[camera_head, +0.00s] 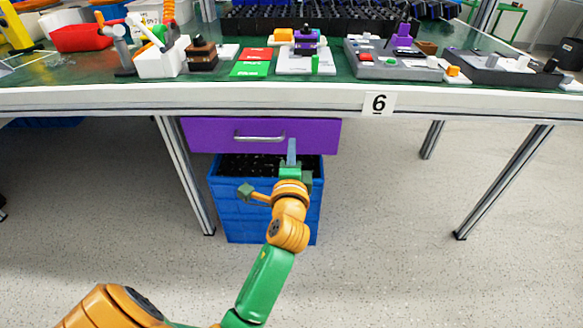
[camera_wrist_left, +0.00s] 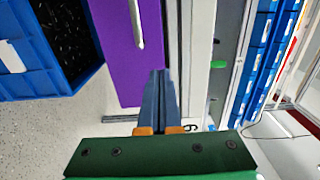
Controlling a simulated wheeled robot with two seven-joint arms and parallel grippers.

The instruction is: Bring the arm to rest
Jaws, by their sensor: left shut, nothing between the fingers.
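My left arm (camera_head: 262,285), green and orange, reaches up from the bottom of the head view. My left gripper (camera_head: 291,150) is in front of the purple drawer and the blue crate, below the table edge. Its grey-blue fingers are together with nothing between them; they also show in the left wrist view (camera_wrist_left: 159,98). The rotary switch is likely among the devices on the table, but I cannot tell which one it is. My right gripper is in neither view.
The table (camera_head: 225,97) crosses the top, with a purple drawer (camera_head: 310,135) under it and a blue crate (camera_head: 230,205) below. A grey device (camera_head: 385,72), a white box (camera_head: 160,62) and a red bin (camera_head: 82,38) stand on it. The floor (camera_head: 410,250) to the right is clear.

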